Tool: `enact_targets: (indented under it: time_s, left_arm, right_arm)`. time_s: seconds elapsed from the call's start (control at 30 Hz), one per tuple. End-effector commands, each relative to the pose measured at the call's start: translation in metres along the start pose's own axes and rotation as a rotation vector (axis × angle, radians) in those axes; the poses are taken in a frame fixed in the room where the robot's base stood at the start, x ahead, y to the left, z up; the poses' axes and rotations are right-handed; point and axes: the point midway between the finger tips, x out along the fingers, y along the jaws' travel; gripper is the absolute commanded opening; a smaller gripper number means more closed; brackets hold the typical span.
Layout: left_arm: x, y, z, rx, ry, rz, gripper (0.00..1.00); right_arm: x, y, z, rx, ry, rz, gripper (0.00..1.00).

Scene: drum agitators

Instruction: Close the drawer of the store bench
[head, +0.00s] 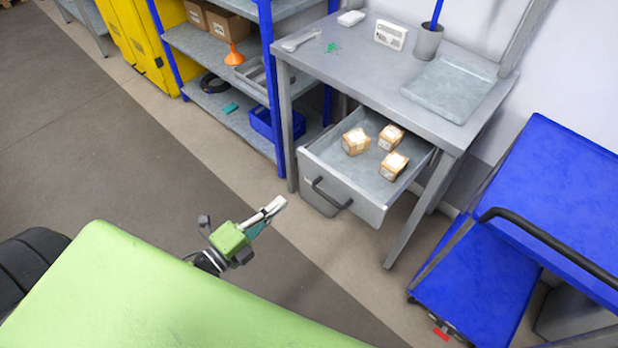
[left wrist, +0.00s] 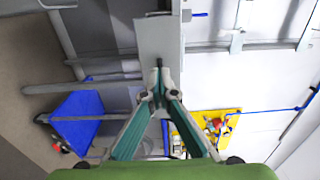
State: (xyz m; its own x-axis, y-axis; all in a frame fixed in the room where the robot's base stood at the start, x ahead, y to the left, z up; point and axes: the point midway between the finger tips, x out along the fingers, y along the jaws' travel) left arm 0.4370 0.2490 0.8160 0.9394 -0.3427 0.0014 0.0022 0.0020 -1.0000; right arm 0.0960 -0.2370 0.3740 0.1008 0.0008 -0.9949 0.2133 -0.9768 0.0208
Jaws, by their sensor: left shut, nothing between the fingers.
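The store bench (head: 375,68) is a grey metal table at the upper middle of the head view. Its drawer (head: 358,190) is pulled open under the top, with a dark bar handle (head: 330,196) on its front. Three small cardboard boxes lie in it, one of them at the left (head: 355,141). My left gripper (head: 277,205) is in front of the drawer, to the left of the handle and apart from it. Its fingers are shut and empty; the tips also meet in the left wrist view (left wrist: 158,88). My right gripper is not in view.
A blue-posted shelf rack (head: 265,60) stands left of the bench, with a blue bin (head: 262,124) low down. A blue cart (head: 480,280) with a black handle stands at the right. The floor in front of the drawer is clear.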

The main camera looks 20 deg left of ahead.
Motion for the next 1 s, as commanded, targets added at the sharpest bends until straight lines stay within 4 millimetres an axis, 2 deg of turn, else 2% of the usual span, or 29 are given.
enact_targets:
  time_s: [0.1,0.3,0.5,0.7,1.0]
  left_arm:
    - [0.026,-0.004,0.000,-0.001,0.000,-0.004,0.00]
    - [0.065,-0.003,0.001,-0.003,-0.002,-0.002,0.00]
    - [0.094,-0.001,0.000,-0.003,-0.001,0.001,0.00]
    - [0.108,0.000,0.000,-0.003,-0.002,0.001,0.00]
    - [0.109,0.001,0.000,-0.003,-0.001,0.001,0.00]
  right_arm:
    - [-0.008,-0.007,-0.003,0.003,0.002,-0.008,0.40]
    - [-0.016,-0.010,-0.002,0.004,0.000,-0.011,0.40]
    - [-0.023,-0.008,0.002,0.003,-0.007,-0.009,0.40]
    - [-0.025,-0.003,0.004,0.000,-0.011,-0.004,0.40]
    - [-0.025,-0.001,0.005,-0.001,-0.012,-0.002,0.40]
